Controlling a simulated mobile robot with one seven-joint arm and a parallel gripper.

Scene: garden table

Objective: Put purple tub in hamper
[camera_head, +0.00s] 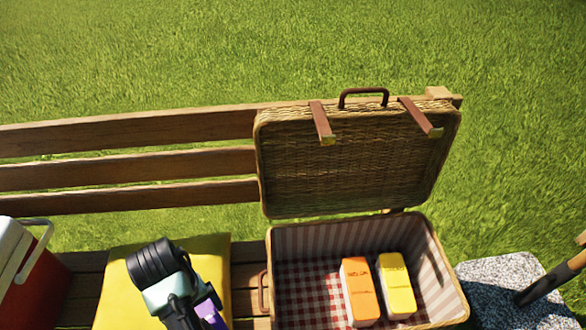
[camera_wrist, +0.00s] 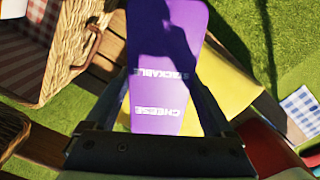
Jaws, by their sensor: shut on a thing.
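The purple tub (camera_wrist: 165,70), with white lettering reading "STACKABLE CHEESE", is held between the fingers of my gripper (camera_wrist: 165,100) in the wrist view. In the head view only a small part of the purple tub (camera_head: 209,311) shows beside my gripper (camera_head: 195,315), over the yellow cushion at the bottom; my arm hides the rest. The wicker hamper (camera_head: 441,262) stands open to the right of my gripper, lid leaned back against the bench. Its checked cloth lining shows. The hamper also shows at the upper left of the wrist view (camera_wrist: 62,60).
An orange tub (camera_head: 360,290) and a yellow tub (camera_head: 397,284) stand in the hamper's right half; its left half is clear. A yellow cushion (camera_head: 120,290) lies on the wooden bench (camera_head: 245,275). A red cooler (camera_head: 35,285) stands at the far left.

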